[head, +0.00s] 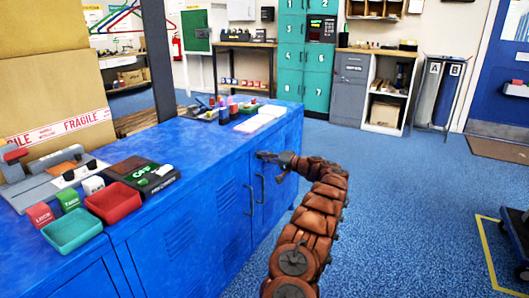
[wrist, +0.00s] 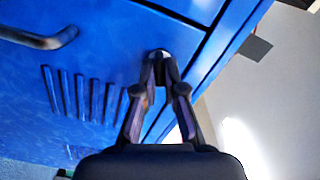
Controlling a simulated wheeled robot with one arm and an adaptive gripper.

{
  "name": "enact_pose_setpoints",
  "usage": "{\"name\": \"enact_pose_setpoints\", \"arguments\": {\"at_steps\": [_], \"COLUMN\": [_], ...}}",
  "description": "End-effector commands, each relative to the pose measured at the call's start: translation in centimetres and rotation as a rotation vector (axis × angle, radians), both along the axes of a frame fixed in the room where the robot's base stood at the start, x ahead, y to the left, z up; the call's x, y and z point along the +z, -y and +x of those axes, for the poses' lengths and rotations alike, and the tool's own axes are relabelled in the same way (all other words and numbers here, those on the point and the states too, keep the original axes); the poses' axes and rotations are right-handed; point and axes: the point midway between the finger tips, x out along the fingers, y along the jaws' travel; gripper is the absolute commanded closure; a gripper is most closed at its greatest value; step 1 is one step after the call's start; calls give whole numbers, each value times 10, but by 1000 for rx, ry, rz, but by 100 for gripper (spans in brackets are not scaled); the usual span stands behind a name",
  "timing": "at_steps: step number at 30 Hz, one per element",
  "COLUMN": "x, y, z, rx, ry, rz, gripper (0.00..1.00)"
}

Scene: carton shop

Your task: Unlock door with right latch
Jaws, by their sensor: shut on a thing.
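A blue metal cabinet (head: 190,230) runs along the left of the head view. Its right door (head: 280,195) is closed and has a dark bar handle (head: 262,188), which also shows in the wrist view (wrist: 45,39). My gripper (head: 268,157) reaches the upper part of this door, above the handle. In the wrist view my gripper's (wrist: 160,60) fingertips are closed together on a small pale and dark piece by the door's edge. This seems to be the right latch (wrist: 160,51). The fingers hide most of it, so I cannot tell its position.
On the cabinet top are a green tray (head: 72,231), a red tray (head: 114,203), a black card device (head: 140,177) and small tools. A cardboard carton (head: 50,95) stands behind them. The blue carpet (head: 400,220) right of my arm is clear up to a cart (head: 517,235).

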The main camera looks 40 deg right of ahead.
Motion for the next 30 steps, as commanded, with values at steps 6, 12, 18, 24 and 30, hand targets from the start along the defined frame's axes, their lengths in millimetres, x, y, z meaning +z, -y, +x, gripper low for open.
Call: {"name": "enact_pose_setpoints", "arguments": {"at_steps": [6, 12, 18, 24, 30], "x": [4, 4, 4, 3, 3], "y": [-3, -2, -2, -2, -2], "z": [4, 4, 4, 4, 4], "rx": [3, 3, 3, 3, 3], "ry": [-49, -84, -105, -114, -116], "rz": [170, 288, 362, 394, 401], "gripper": [100, 100, 100, 100, 100]}}
